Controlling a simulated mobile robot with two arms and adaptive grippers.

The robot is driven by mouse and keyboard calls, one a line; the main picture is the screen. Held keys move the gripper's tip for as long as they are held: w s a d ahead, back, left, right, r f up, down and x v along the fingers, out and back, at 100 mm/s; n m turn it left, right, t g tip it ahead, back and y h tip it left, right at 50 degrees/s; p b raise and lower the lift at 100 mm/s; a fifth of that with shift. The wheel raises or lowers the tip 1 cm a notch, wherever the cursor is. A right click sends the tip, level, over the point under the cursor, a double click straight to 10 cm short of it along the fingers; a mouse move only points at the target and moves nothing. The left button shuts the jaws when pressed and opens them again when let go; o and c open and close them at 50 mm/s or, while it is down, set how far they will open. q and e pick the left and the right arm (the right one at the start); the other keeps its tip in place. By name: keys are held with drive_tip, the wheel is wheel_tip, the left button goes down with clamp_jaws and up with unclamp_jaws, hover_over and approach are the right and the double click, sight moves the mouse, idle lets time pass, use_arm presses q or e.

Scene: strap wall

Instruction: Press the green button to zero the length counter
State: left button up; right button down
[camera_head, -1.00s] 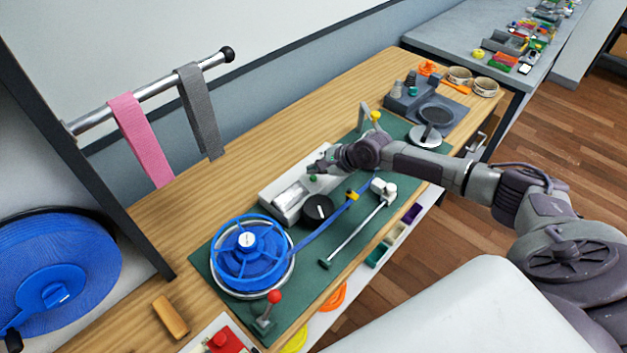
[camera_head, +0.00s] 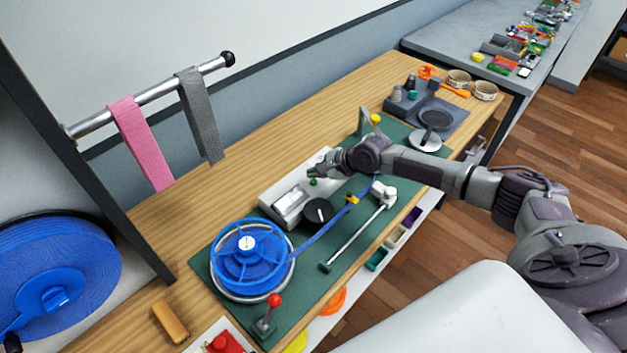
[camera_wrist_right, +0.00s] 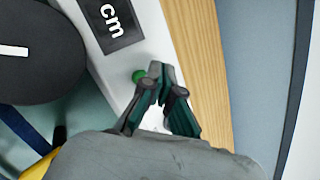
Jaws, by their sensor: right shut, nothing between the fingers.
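The green button (camera_head: 313,182) is a small round knob on the top of the white length counter box (camera_head: 268,197). In the right wrist view the green button (camera_wrist_right: 139,76) lies just left of the fingertips, beside the dark "cm" display (camera_wrist_right: 111,19). My right gripper (camera_head: 314,170) is shut and empty. In the right wrist view its fingertips (camera_wrist_right: 161,70) are close to the button; I cannot tell whether they touch the box. The left gripper is not in view.
A black dial (camera_head: 318,211) sits in front of the counter. A blue reel (camera_head: 247,257) stands at the left of the green mat (camera_head: 329,286), near a red-knobbed lever (camera_head: 274,300). A blue strap (camera_head: 318,235) runs across the mat. Bare wood lies behind the counter.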

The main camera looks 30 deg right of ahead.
sight(315, 182)
drive_tip(key=shift+f, duration=0.15)
drive_tip(key=shift+f, duration=0.25)
drive_tip(key=shift+f, duration=0.55)
idle(1.1)
drive_tip(key=shift+r+p, duration=0.95)
drive_tip(key=shift+p, duration=0.1)
wheel_tip(315, 182, up, 5)
drive_tip(key=p, duration=0.5)
drive_tip(key=shift+p, duration=0.35)
